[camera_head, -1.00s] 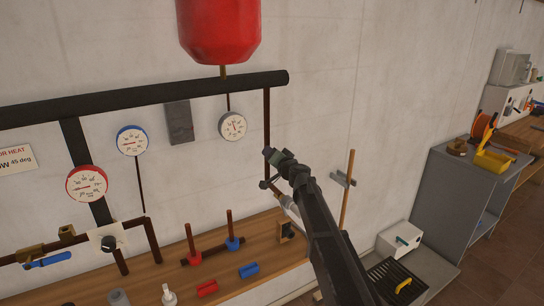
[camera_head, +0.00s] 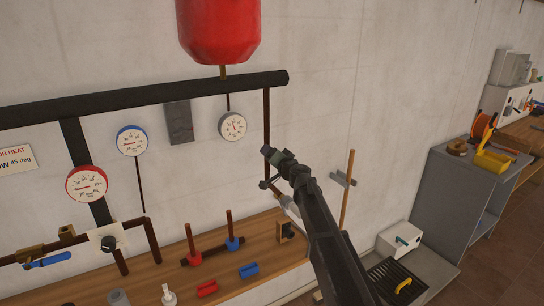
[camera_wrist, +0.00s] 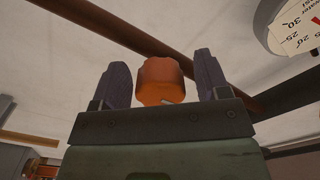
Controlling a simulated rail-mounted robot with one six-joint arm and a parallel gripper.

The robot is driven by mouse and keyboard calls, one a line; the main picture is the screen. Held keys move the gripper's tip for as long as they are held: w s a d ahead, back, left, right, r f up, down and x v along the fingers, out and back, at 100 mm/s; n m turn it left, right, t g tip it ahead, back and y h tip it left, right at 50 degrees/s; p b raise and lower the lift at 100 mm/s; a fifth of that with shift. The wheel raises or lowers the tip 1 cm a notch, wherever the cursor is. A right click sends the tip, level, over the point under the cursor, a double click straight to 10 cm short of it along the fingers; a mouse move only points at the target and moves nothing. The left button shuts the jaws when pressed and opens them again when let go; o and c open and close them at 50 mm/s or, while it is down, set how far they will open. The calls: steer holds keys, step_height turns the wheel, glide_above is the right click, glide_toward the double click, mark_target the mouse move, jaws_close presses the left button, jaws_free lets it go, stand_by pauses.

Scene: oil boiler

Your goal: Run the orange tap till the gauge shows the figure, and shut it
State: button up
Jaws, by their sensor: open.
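The orange tap (camera_wrist: 160,80) shows in the wrist view as a rounded orange knob between the two fingers of my gripper (camera_wrist: 161,78). The fingers stand on either side of it, open, and I see small gaps at the sides. In the head view my gripper (camera_head: 268,153) is at the dark vertical pipe, and the tap itself is hidden there. A white-faced gauge (camera_head: 232,126) hangs on the wall just left of that pipe. Part of a gauge face (camera_wrist: 298,28) with the numbers 20, 25 and 30 and a red pointer shows in the wrist view.
A red vessel (camera_head: 219,28) hangs above, by a thick black pipe (camera_head: 150,95). Blue-rimmed (camera_head: 131,140) and red-rimmed (camera_head: 87,184) gauges are at the left, near a blue-handled valve (camera_head: 48,260). A wooden shelf (camera_head: 150,281) holds red and blue parts below.

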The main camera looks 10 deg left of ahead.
steer(key=v, duration=1)
steer(key=shift+s+d, duration=0.15)
steer(key=shift+s, duration=0.1)
steer(key=s+f+n+g+h, duration=0.1)
steer(key=s+f+n+g, duration=0.1)
steer(key=s+f+g, duration=0.45)
steer(key=s+f+n+g, duration=0.2)
steer(key=s+f+g, duration=0.15)
steer(key=s, duration=0.65)
steer(key=s+d+f+m+g+h, duration=0.1)
steer(key=s+d+f+g+h, duration=0.1)
steer(key=s+d, duration=0.8)
steer(key=s+d+f+m+g+h, duration=0.1)
steer(key=s+d+f+g+h, duration=0.1)
steer(key=s+d+f+h, duration=0.3)
steer(key=s+d+h, duration=0.2)
steer(key=s+d, duration=0.2)
steer(key=d, duration=0.1)
steer(key=shift+s+g+h, duration=0.3)
steer(key=shift+s, duration=0.1)
steer(key=shift+f, duration=0.1)
